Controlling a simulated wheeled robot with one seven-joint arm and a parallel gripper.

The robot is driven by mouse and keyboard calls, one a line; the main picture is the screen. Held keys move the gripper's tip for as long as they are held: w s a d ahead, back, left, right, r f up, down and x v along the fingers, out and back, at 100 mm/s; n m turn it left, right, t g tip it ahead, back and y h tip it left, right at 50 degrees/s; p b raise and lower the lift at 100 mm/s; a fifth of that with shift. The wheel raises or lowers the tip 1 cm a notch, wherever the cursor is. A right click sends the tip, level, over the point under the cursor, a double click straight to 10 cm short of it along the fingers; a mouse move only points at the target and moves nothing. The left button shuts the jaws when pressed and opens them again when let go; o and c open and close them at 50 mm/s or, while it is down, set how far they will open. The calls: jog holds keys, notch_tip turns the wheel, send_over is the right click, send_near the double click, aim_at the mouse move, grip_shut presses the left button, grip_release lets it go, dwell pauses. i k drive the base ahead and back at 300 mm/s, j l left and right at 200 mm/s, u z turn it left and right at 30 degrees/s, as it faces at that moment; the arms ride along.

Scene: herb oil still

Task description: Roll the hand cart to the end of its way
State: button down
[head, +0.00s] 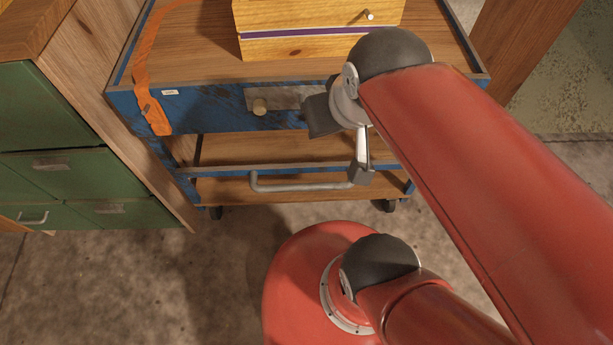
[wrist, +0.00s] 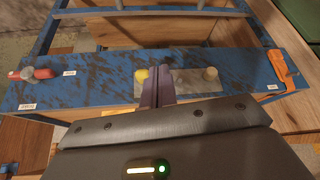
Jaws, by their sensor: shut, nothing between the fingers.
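The hand cart is a blue-framed wooden cart (head: 190,110) in the upper middle of the head view.
A wooden box (head: 300,35) and an orange strap (head: 150,75) are on the cart. Its front panel has a round wooden knob (head: 260,106), a yellow knob (wrist: 142,76) and a red part (wrist: 42,73). A green-drawer cabinet (head: 70,150) stands close at left. Bare floor (head: 150,285) lies in front.

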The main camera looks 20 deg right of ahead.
aim_at(202, 82)
jog(key=k+j+u, duration=0.1)
jog(key=k+u, duration=0.2)
jog(key=k, duration=0.2)
jog(key=k+j+u, duration=0.3)
jog(key=k, duration=0.2)
jog(key=l, duration=0.1)
